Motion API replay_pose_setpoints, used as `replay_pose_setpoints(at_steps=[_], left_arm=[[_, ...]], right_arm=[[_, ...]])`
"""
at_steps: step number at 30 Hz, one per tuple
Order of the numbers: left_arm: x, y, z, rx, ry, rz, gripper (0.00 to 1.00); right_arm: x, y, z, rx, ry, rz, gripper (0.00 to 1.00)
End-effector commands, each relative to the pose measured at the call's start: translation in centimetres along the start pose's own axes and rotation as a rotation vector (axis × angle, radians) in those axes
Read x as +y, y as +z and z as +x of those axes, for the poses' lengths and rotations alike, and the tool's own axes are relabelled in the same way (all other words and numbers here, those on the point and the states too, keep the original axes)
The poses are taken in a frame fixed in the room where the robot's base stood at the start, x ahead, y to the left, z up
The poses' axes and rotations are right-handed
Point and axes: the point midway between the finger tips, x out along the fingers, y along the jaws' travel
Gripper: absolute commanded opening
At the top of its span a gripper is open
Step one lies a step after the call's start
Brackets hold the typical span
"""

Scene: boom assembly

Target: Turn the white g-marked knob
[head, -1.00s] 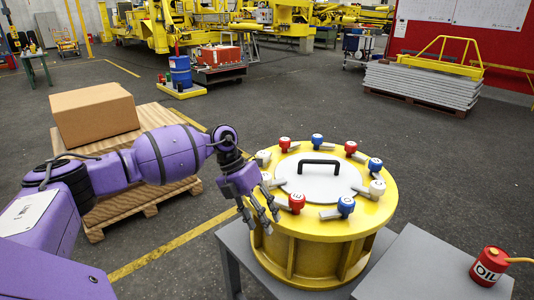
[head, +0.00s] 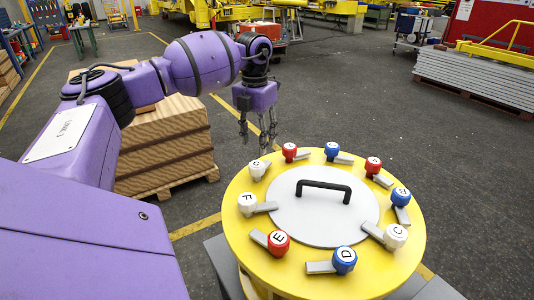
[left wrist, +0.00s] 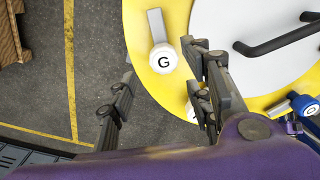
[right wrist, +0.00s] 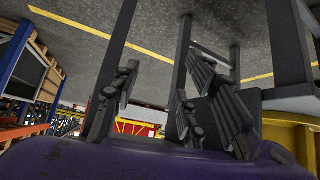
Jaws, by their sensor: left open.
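The white G-marked knob (head: 257,168) stands at the far left of the yellow round lid's rim (head: 240,215). It also shows in the left wrist view (left wrist: 164,58), its grey lever pointing to the top of the picture. My left gripper (head: 268,145) is open and points down just behind the knob in the head view. In the left wrist view its fingers (left wrist: 160,85) are spread on either side of the knob's line, with no contact visible. My right gripper (right wrist: 160,85) shows only in its own wrist view, open and empty, near dark table legs.
Other lettered knobs ring the lid, including a white F knob (head: 247,204), a red E knob (head: 279,243) and a red knob (head: 290,151) near the gripper. A black handle (head: 325,186) rises mid-lid.

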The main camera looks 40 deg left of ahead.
Motion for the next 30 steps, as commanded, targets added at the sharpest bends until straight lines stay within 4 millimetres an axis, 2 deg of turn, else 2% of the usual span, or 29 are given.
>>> replay_pose_setpoints(at_steps=[7,13,18,25,30], left_arm=[[0.0,-0.1,3.6,0.002,-0.001,0.000,0.46],[0.0,-0.1,6.4,0.002,-0.001,0.000,0.46],[0.0,0.0,7.3,-0.001,-0.001,0.000,0.46],[0.0,0.0,7.5,0.000,-0.001,0.000,0.46],[0.0,0.0,7.5,0.000,-0.001,0.001,0.25]], right_arm=[[0.4,2.3,-1.1,-0.045,0.009,0.004,0.40],[0.4,1.4,-1.1,-0.032,0.006,0.002,0.40],[0.1,0.4,-0.9,-0.015,0.001,0.001,0.40],[0.1,0.5,-0.9,-0.016,0.001,0.001,0.40],[0.1,0.6,-0.9,-0.018,0.001,0.001,0.40]])
